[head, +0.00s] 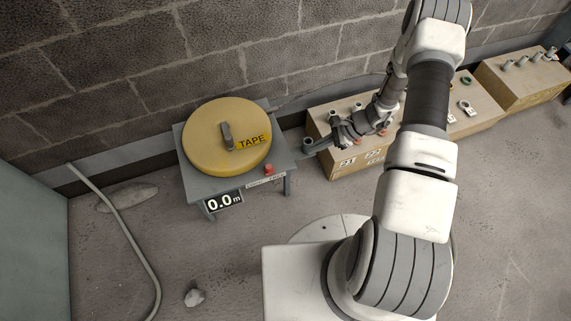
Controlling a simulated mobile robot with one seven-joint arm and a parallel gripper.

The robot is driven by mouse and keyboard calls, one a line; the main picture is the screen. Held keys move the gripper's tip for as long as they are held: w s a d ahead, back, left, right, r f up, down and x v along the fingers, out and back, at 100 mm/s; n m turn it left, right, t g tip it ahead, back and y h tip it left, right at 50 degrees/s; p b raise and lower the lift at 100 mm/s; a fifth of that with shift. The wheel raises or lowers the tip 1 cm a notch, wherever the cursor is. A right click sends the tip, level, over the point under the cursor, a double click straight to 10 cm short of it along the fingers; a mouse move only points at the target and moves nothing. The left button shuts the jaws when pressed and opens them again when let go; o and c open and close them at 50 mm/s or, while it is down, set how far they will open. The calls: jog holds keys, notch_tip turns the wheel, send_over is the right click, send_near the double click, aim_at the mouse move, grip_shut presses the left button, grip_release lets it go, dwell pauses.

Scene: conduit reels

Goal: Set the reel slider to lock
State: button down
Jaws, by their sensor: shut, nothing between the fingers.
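The yellow tape reel (210,158), marked TAPE, lies flat on a small grey stand (200,186) against the wall. A dark grey handle stands up at its middle. A small red slider knob (268,169) is at the stand's front right, behind a white label strip (265,180) whose text is too small to read surely. A display (223,203) on the stand's front reads 0.0 m. My gripper (310,149) is to the right of the stand, level with the reel in the picture. Its fingers are shut and hold nothing. Whether it touches the stand's edge cannot be told.
A cardboard box (345,176) with fittings on top stands right of the stand, partly behind my arm. More boxes (525,78) line the wall further right. A bent conduit (128,240) and rubble (194,297) lie on the floor at left.

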jog(key=shift+s+d+f+m, duration=0.1)
jog(key=shift+s+f+m, duration=0.05)
jog(key=shift+f, duration=0.45)
jog(key=shift+s+d+f+m, duration=0.1)
jog(key=shift+f+m, duration=0.05)
jog(key=shift+f, duration=0.45)
jog(key=shift+a, duration=0.1)
jog(key=b, duration=0.3)
send_near(273, 169)
jog(key=f, duration=0.3)
jog(key=shift+s+f, duration=0.15)
jog(key=shift+s, duration=0.2)
jog(key=a+b, duration=0.1)
jog(key=a, duration=0.1)
jog(key=shift+w+a, duration=0.1)
jog(key=shift+a, duration=0.2)
jog(key=shift+a+r, duration=0.2)
jog(key=shift+a, duration=0.5)
jog(key=shift+s+a, duration=0.2)
jog(key=shift+a, duration=0.55)
jog(key=shift+s+a, duration=0.25)
jog(key=shift+a, duration=0.5)
jog(key=shift+s+a, duration=0.2)
jog(key=shift+a, duration=0.55)
